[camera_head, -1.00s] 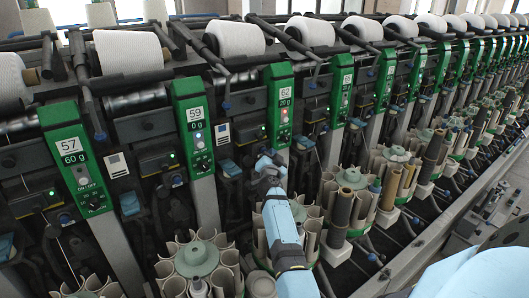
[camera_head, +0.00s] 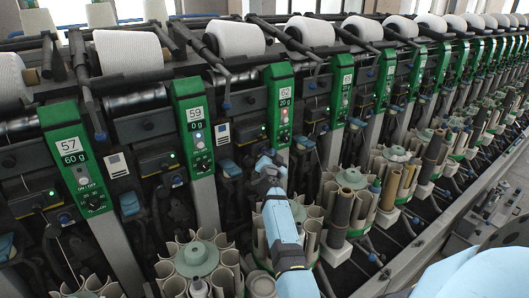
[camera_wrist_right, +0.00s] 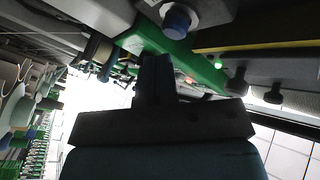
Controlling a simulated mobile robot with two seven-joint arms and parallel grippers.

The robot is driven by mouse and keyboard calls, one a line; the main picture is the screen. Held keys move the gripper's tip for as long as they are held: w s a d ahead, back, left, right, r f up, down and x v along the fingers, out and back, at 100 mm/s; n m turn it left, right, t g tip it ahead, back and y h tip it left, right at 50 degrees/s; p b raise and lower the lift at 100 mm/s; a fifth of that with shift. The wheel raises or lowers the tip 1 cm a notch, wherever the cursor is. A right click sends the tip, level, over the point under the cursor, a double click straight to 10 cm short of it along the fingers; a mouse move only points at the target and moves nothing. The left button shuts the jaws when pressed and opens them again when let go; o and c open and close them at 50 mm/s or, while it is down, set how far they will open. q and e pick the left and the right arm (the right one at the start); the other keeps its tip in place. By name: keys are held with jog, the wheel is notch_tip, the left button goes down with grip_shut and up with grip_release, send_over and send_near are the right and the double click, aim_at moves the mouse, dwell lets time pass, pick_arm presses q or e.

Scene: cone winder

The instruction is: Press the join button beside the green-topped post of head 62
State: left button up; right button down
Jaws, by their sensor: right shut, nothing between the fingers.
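The green-topped post of head 62 (camera_head: 281,105) stands in the row, labelled 62 and 20 g. Beside its left edge is a dark unit with a small lit lamp (camera_head: 262,131). I cannot make out the join button for certain in the head view. My right gripper (camera_head: 268,158) is just below that unit, in front of the post's lower part. In the right wrist view its shut, empty fingers (camera_wrist_right: 156,72) point at a green panel (camera_wrist_right: 140,42). A blue knob (camera_wrist_right: 178,22) and a lit green lamp (camera_wrist_right: 217,63) show beyond them. Contact cannot be told. My left gripper is not in view.
Posts 59 (camera_head: 196,125) and 57 (camera_head: 75,155) stand to the left. Bobbin magazines (camera_head: 197,256) with upright tubes line the front, close to my right arm. White yarn cones (camera_head: 235,38) sit above. An aisle floor lies at the far right.

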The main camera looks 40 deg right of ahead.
jog(key=shift+w, duration=0.2)
jog(key=shift+w, duration=0.25)
jog(key=shift+w, duration=0.45)
dwell(0.8)
jog(key=shift+s, duration=0.1)
jog(key=shift+s+p, duration=0.75)
jog(key=shift+s, duration=0.05)
jog(key=s+p, duration=0.2)
jog(key=s, duration=0.1)
jog(key=s+p, duration=0.1)
jog(key=s, duration=0.1)
jog(key=shift+a, duration=0.3)
